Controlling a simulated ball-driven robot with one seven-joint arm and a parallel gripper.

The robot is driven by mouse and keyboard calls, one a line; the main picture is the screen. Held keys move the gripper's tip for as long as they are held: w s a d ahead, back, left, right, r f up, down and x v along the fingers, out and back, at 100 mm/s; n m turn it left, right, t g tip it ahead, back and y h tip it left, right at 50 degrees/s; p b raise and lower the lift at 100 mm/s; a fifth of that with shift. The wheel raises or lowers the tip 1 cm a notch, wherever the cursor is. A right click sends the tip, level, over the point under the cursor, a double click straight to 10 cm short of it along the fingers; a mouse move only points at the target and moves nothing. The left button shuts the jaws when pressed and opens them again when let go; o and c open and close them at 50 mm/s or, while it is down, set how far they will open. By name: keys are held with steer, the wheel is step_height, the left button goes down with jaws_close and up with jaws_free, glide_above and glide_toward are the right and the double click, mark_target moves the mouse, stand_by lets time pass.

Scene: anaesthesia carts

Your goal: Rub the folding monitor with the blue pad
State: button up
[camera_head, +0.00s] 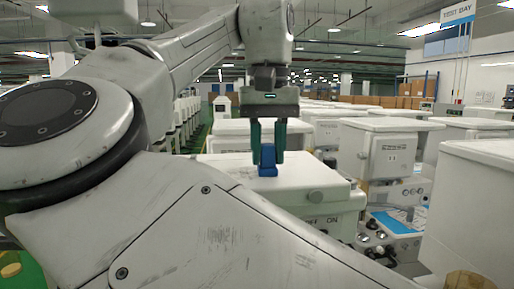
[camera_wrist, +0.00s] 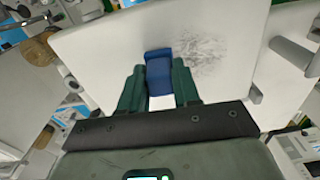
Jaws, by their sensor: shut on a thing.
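My gripper (camera_head: 267,156) is shut on the blue pad (camera_head: 267,168), which hangs below the two green fingers. In the wrist view the pad (camera_wrist: 159,76) sits between the fingertips (camera_wrist: 158,66). The pad is at the flat white top (camera_head: 225,165) of the cart in front of me; I cannot tell whether it touches. In the wrist view this white panel (camera_wrist: 105,50) carries a grey scuffed smudge (camera_wrist: 200,52) just right of the pad. I cannot tell for certain that this panel is the folding monitor.
White carts stand close on the right, one (camera_head: 385,150) with a labelled front and another (camera_head: 475,200) at the near right edge. A blue sheet (camera_head: 400,219) and knobs lie low between them. A green floor strip (camera_head: 203,135) runs left of the carts.

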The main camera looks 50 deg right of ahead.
steer(key=shift+w+d, duration=0.4)
steer(key=shift+w+a+f, duration=0.15)
steer(key=shift+w+a, duration=1.2)
steer(key=shift+a, duration=0.1)
steer(key=shift+w+a, duration=1.35)
steer(key=shift+w+d+r, duration=0.2)
steer(key=shift+w+d, duration=0.15)
steer(key=shift+s+d, duration=2.8)
step_height(320, 180, up, 6)
steer(key=shift+r, duration=0.1)
